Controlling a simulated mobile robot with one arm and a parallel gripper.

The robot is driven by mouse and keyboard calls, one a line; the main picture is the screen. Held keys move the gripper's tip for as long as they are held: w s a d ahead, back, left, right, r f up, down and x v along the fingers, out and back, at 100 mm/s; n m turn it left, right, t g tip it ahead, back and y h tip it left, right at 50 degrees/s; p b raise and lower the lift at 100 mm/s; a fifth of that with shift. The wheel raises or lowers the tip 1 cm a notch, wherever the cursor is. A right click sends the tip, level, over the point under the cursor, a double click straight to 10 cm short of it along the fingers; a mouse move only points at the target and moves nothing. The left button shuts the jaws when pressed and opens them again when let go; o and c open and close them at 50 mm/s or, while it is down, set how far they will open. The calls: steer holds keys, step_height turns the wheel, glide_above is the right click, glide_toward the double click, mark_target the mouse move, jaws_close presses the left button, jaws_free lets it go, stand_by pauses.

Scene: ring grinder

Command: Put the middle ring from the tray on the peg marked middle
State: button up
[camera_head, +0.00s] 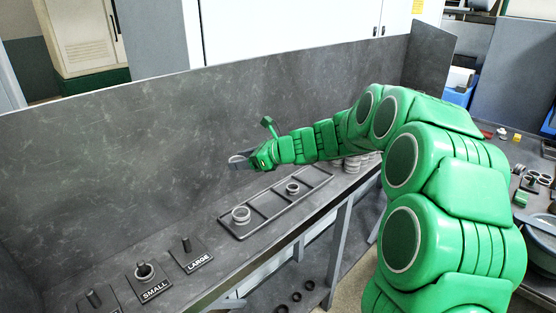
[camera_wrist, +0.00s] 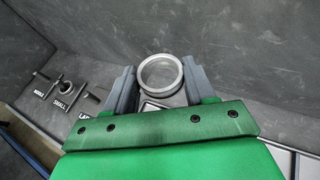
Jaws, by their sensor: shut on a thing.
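My gripper (camera_head: 241,159) is shut on a pale metal ring (camera_wrist: 142,76), held above the bench; in the wrist view the ring sits between the two grey jaws. The tray (camera_head: 236,236) lies below, with a ring stack (camera_head: 241,216) in its near compartment and a smaller ring (camera_head: 292,189) in its far one; the compartment between looks empty. The middle peg (camera_wrist: 40,76) stands bare at the far left of the wrist view, its label legible there; in the head view its peg (camera_head: 93,298) is at the bottom edge.
The small peg (camera_head: 144,270) has a ring around it. The large peg (camera_head: 187,244) is bare and stands between it and the tray. A grey wall (camera_head: 120,160) runs behind the bench. More rings (camera_head: 355,163) are stacked beyond the tray, partly behind my arm.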

steer(key=s+a, duration=0.6)
steer(key=a, duration=0.5)
steer(key=n+g, duration=0.3)
glide_above(98, 300)
steer(key=f, duration=0.9)
steer(key=shift+w+d+f, duration=0.15)
steer(key=shift+d+f, duration=0.05)
steer(key=shift+d, duration=0.15)
steer(key=shift+s+f+y, duration=0.15)
steer(key=shift+s+y, duration=0.1)
steer(key=shift+y, duration=0.05)
steer(key=shift+f, duration=2.8)
steer(key=shift+f, duration=0.65)
steer(key=o, duration=0.8)
